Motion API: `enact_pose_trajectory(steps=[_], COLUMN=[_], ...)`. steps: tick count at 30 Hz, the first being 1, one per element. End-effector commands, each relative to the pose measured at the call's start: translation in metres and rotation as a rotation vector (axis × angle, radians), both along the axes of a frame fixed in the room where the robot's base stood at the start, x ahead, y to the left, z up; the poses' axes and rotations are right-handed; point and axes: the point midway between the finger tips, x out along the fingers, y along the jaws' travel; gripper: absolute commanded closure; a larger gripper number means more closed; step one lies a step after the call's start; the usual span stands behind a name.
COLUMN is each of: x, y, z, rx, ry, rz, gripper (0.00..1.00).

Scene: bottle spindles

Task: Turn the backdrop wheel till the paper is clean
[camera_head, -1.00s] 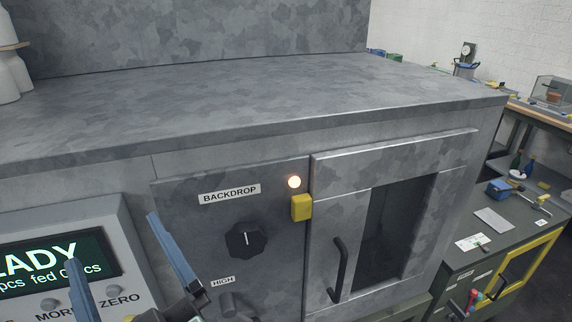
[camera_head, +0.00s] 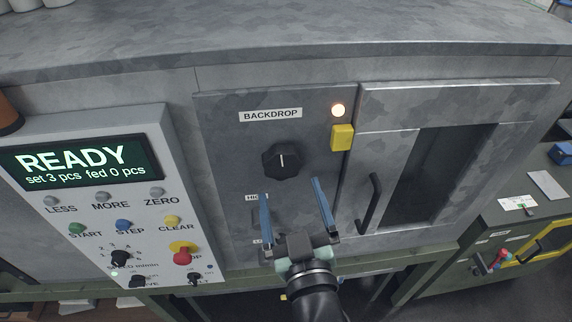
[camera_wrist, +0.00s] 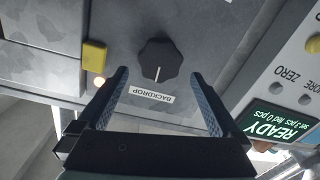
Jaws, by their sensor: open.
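The backdrop wheel is a black lobed knob (camera_head: 281,161) with a white pointer line, below the BACKDROP label (camera_head: 270,115) on the grey machine front. The pointer stands about upright in the head view. My gripper (camera_head: 291,190) is open and empty, with its two blue fingers apart, below and in front of the knob. In the wrist view, upside down, the knob (camera_wrist: 158,62) shows beyond and between the open fingers (camera_wrist: 160,82), apart from them. No backdrop paper can be made out; the window (camera_head: 436,178) at the right is dark.
A lit lamp (camera_head: 338,110) and a yellow block (camera_head: 342,138) sit right of the knob. A door handle (camera_head: 369,203) stands out farther right. The control panel with a READY display (camera_head: 80,163) and several buttons juts out at the left. A lever below the knob is partly hidden by my gripper.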

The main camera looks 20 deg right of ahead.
Motion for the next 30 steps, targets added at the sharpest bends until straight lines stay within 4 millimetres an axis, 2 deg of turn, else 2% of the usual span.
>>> enact_pose_trajectory(steps=[3, 9, 15, 23, 26, 30], x=[0.021, 0.045, 0.055, 0.056, 0.056, 0.056], y=[-0.005, -0.01, -0.012, -0.012, -0.012, -0.012], z=[0.004, 0.002, 0.001, 0.0, 0.0, 0.0], rx=[0.001, 0.0, 0.001, 0.0, 0.0, 0.0], ry=[-0.002, -0.001, -0.002, -0.001, -0.001, -0.001], rz=[0.0, 0.001, 0.0, 0.001, 0.001, 0.001], gripper=[0.0, 0.0, 0.0, 0.0, 0.14, 0.4])
